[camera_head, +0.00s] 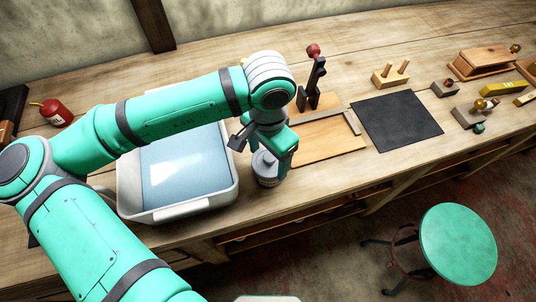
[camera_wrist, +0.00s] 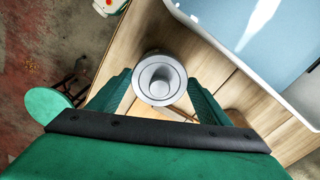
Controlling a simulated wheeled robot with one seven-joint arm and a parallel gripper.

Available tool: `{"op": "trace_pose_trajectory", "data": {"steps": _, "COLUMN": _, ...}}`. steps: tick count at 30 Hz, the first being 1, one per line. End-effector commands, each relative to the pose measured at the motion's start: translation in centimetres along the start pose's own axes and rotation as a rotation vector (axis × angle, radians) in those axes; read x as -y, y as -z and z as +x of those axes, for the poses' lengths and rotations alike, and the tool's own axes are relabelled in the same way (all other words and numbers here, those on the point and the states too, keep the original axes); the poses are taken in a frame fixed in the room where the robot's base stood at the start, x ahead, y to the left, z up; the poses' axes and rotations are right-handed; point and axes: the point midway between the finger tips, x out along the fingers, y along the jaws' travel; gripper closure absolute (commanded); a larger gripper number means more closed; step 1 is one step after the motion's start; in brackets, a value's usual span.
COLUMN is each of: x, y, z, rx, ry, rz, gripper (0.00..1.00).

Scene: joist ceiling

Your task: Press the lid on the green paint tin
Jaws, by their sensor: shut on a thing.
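My gripper (camera_head: 268,160) points down at the front edge of the workbench, just right of the white tray. It is shut on a round grey lid with a raised centre, seen between the two green fingers in the wrist view (camera_wrist: 160,80). In the head view, a small grey cylinder (camera_head: 266,181) shows below and between the fingers, standing by the bench edge. The fingers partly cover it. I cannot make out green paint on it or whether the lid is seated flush.
The white tray (camera_head: 179,213) with a pale blue inside lies left of my gripper. A wooden board (camera_head: 325,143) and a black mat (camera_head: 398,121) lie to the right. A green stool (camera_head: 458,244) is on the floor.

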Motion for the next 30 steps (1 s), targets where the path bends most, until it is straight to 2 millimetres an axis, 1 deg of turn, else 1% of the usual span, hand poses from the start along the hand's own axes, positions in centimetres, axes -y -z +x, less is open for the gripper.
{"op": "trace_pose_trajectory", "data": {"steps": 10, "x": 0.0, "y": 0.0, "z": 0.6, "rx": 0.001, "ry": -0.001, "rz": 0.000, "gripper": 0.55}}
{"op": "trace_pose_trajectory", "data": {"steps": 11, "x": 0.0, "y": 0.0, "z": 0.6, "rx": 0.001, "ry": 0.000, "rz": 0.000, "gripper": 0.24}}
{"op": "trace_pose_trajectory", "data": {"steps": 12, "x": 0.0, "y": 0.0, "z": 0.6, "rx": 0.001, "ry": 0.000, "rz": 0.000, "gripper": 0.14}}
{"op": "trace_pose_trajectory", "data": {"steps": 13, "x": 0.0, "y": 0.0, "z": 0.5, "rx": 0.001, "ry": 0.000, "rz": 0.000, "gripper": 0.07}}
{"op": "trace_pose_trajectory", "data": {"steps": 23, "x": 0.0, "y": 0.0, "z": 0.4, "rx": 0.000, "ry": 0.000, "rz": 0.000, "gripper": 0.07}}
{"op": "trace_pose_trajectory", "data": {"steps": 26, "x": 0.0, "y": 0.1, "z": -0.4, "rx": -0.001, "ry": 0.001, "rz": 0.000, "gripper": 0.07}}
{"op": "trace_pose_trajectory", "data": {"steps": 30, "x": 0.1, "y": 0.0, "z": -2.5, "rx": -0.001, "ry": 0.002, "rz": 0.000, "gripper": 0.07}}
